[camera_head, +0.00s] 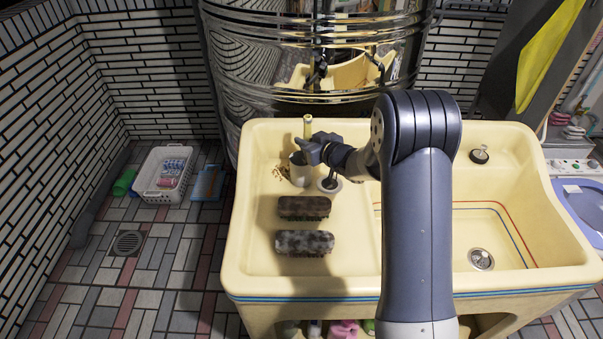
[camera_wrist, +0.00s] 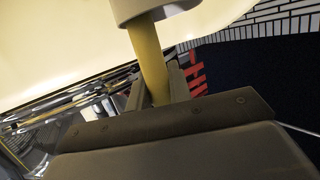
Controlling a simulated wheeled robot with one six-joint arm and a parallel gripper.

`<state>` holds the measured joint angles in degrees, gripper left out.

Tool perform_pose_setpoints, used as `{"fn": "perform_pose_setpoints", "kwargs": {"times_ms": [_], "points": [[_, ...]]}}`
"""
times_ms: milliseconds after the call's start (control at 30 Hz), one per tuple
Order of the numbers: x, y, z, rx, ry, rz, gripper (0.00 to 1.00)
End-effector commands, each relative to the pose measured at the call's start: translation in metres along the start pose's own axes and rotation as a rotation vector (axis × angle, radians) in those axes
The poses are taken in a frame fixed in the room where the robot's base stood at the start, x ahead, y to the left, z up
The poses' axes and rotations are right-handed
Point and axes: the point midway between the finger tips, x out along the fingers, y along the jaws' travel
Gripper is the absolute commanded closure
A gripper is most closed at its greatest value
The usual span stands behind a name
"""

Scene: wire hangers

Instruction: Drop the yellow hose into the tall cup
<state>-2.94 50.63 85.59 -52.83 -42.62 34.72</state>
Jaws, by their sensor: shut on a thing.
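The yellow hose (camera_head: 307,126) stands about upright in my gripper (camera_head: 309,150), with its top sticking up above the jaws. My gripper is shut on it, and the fingers (camera_wrist: 158,88) show on both sides of the hose (camera_wrist: 149,50) in the wrist view. The tall cup (camera_head: 299,173) is white and stands on the sink's left ledge, just below my gripper. In the wrist view the hose's far end meets the pale cup (camera_wrist: 150,8) and seems to be at or inside its mouth. How deep it sits is hidden.
A shorter cup (camera_head: 329,184) with a dark-handled thing stands close to the right of the tall cup. Two brushes (camera_head: 303,207) (camera_head: 304,242) lie nearer on the ledge. The sink basin (camera_head: 500,222) is at right. A shiny curved metal surface (camera_head: 300,65) rises behind.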

Motion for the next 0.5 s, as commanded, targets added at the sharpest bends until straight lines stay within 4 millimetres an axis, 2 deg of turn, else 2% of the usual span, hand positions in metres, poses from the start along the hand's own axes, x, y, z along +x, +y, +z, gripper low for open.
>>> {"fn": "perform_pose_setpoints", "kwargs": {"times_ms": [233, 267, 500], "points": [[0.0002, 0.0000, 0.0003, -0.001, 0.001, 0.000, 1.00], [0.0002, 0.0000, 0.0003, -0.001, 0.001, 0.000, 0.79], [0.0002, 0.0000, 0.0003, -0.001, 0.001, 0.000, 0.59]]}}
